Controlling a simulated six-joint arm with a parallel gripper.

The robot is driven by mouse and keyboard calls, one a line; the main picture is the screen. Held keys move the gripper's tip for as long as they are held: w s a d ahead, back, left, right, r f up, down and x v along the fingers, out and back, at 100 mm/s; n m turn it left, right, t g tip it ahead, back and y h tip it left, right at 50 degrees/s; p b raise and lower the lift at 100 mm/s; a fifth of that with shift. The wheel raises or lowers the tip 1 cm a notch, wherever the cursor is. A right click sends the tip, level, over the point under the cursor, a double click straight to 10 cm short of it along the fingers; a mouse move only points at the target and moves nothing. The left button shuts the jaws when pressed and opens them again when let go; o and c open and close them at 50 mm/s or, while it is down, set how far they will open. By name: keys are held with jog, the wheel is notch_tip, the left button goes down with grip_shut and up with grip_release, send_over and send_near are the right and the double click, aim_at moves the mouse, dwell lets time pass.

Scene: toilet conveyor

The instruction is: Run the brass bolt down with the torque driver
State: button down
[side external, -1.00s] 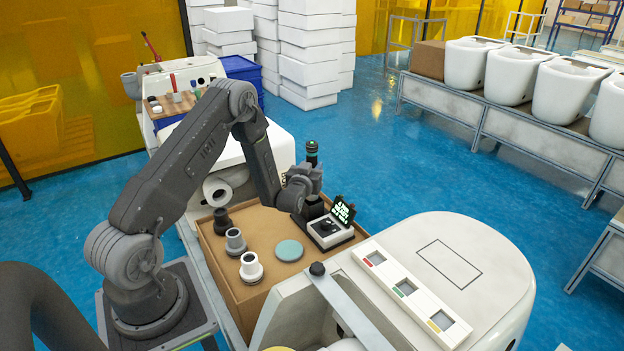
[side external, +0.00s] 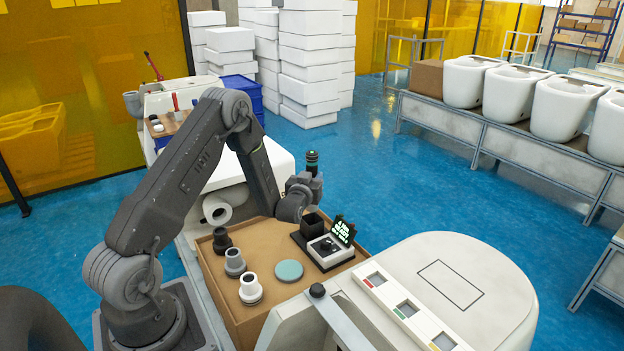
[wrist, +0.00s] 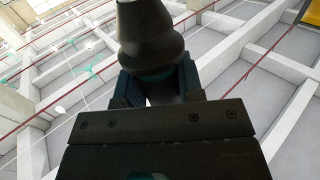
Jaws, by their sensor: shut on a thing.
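The wrist view shows the driver's dark, flared body (wrist: 150,40) between both fingers (wrist: 155,88). The driver's lower end is hidden in the side view by the gripper and arm. The brass bolt is not distinguishable in either view.
A controller with a lit green screen (side external: 343,232) stands beside the holder on the brown tray (side external: 222,284). A teal disc (side external: 289,271) and several grey, black and white fittings are on the tray.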

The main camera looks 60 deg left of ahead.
notch_tip(320, 180, up, 27)
jog(key=d+m+t+h, duration=0.4)
jog(key=d+m+h, duration=0.7)
jog(key=d, duration=2.4)
jog(key=s+d+m+g+h, duration=0.7)
jog(key=s+d+h, duration=0.8)
jog(key=s+d, duration=0.9)
jog(key=shift+y, duration=0.3)
jog(key=shift+w+d+f, duration=0.2)
jog(key=shift+w+f, duration=0.05)
jog(key=shift+f, duration=0.6)
jog(key=shift+w+d+f, duration=0.25)
jog(key=shift+f, duration=0.6)
jog(key=shift+w+d+f, duration=0.2)
jog(key=shift+w+f, duration=0.05)
jog(key=shift+f, duration=0.6)
jog(key=shift+a, duration=0.1)
notch_tip(320, 180, down, 6)
